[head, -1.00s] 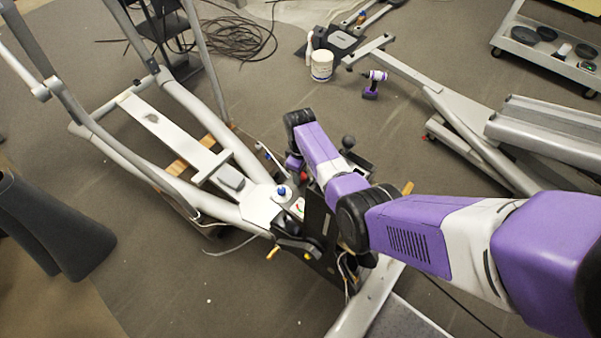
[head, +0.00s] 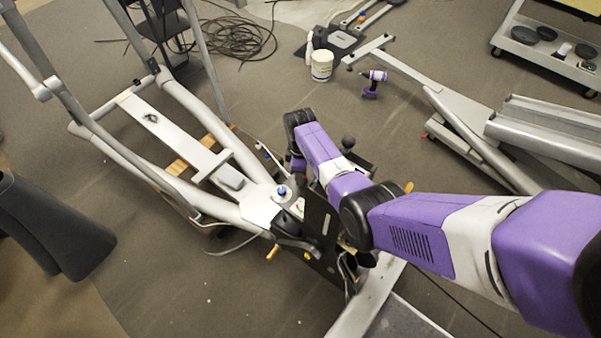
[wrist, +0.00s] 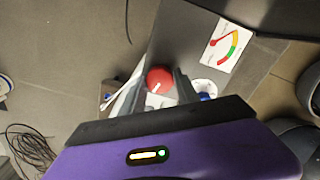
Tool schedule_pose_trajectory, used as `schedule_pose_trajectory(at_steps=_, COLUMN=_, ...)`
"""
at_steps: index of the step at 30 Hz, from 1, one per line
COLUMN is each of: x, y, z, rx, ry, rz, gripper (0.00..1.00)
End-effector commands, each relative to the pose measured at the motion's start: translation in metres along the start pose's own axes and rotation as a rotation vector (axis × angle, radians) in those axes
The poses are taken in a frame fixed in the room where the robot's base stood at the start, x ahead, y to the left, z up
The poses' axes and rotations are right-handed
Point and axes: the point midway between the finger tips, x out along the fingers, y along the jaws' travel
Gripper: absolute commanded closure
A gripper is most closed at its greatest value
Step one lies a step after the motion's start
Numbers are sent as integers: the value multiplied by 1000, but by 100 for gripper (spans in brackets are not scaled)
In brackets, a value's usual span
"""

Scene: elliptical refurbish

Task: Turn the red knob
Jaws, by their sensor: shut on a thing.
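The red knob (wrist: 160,79) shows in the wrist view as a round red cap with a small white mark. My gripper (wrist: 160,72) has one grey finger on each side of it and is shut on it. The knob sits on a grey panel with a white gauge label (wrist: 228,47) beside it, marked with red, yellow and green bands. In the head view my arm reaches down to the machine, and the knob and my fingertips are hidden.
The elliptical frame (head: 180,140) fills the left of the head view. A blue-capped item (head: 282,191) stands on it near my wrist. A purple drill (head: 372,84) and a white tub (head: 321,66) stand on the floor behind.

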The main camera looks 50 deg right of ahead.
Motion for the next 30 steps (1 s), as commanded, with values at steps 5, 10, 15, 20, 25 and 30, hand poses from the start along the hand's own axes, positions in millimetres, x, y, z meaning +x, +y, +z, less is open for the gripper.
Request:
schedule_pose_trajectory(at_steps=5, x=-1, y=0, z=-1, rx=0, ry=3, rz=1, gripper=53)
schedule_pose_trajectory(at_steps=10, x=-1, y=0, z=-1, rx=0, ry=2, rz=1, gripper=41)
schedule_pose_trajectory(at_steps=15, x=0, y=0, z=0, rx=1, ry=1, rz=0, gripper=41)
schedule_pose_trajectory(at_steps=20, x=-8, y=1, z=-1, rx=1, ry=2, rz=3, gripper=41)
schedule_pose_trajectory(at_steps=25, x=-32, y=1, z=-1, rx=0, ry=3, rz=4, gripper=41)
schedule_pose_trajectory(at_steps=30, x=-57, y=0, z=-1, rx=0, ry=3, rz=3, gripper=41)
